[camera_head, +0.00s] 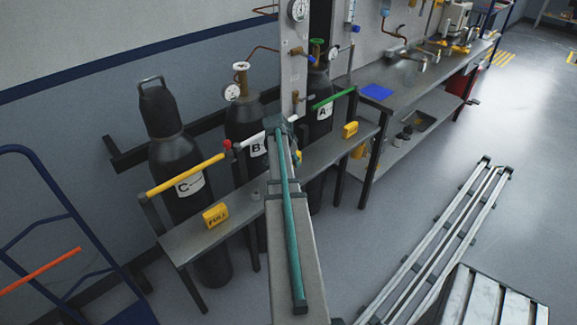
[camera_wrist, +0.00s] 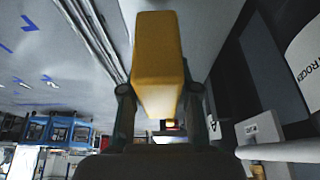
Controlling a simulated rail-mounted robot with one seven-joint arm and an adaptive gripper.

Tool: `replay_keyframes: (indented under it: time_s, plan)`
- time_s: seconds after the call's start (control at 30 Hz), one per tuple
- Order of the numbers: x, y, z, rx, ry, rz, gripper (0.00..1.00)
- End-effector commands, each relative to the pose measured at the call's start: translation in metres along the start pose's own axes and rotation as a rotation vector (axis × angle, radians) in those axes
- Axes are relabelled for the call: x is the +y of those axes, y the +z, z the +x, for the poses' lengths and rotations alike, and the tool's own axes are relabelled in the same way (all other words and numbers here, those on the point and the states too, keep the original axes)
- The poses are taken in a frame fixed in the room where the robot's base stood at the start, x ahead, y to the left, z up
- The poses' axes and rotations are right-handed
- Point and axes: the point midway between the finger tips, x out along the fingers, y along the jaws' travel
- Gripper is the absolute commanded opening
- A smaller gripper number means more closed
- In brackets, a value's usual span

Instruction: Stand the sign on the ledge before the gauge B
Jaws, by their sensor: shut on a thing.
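My gripper (camera_wrist: 160,102) is shut on a yellow sign (camera_wrist: 157,60), which sits between its two fingers in the wrist view. Whether that sign touches the ledge cannot be told. Gauge B (camera_head: 231,92) is the round dial at the top of cylinder B, left of my arm. One yellow sign (camera_head: 216,216) stands on the ledge before cylinder C (camera_head: 177,150), and another (camera_head: 351,129) stands before cylinder A (camera_head: 320,106).
A rail of yellow, white and green lengths (camera_head: 186,175) runs above the ledge, close to my gripper. A workbench (camera_head: 400,93) stands at the right, and a blue trolley (camera_head: 62,228) at the left.

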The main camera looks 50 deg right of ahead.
Motion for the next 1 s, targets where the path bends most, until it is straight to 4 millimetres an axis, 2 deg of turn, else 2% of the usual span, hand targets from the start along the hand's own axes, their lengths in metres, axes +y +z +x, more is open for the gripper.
replay_keyframes:
  time_s: [0.1,0.43,0.67,1.0]
  plan:
    - [-0.011,0.005,0.011,-0.001,0.001,0.0,0.0]
    - [-0.025,0.014,0.027,-0.001,0.001,0.0,0.0]
    - [-0.023,0.024,0.052,0.0,0.001,0.0,0.0]
    - [-0.023,0.025,0.056,0.0,0.0,0.0,0.0]
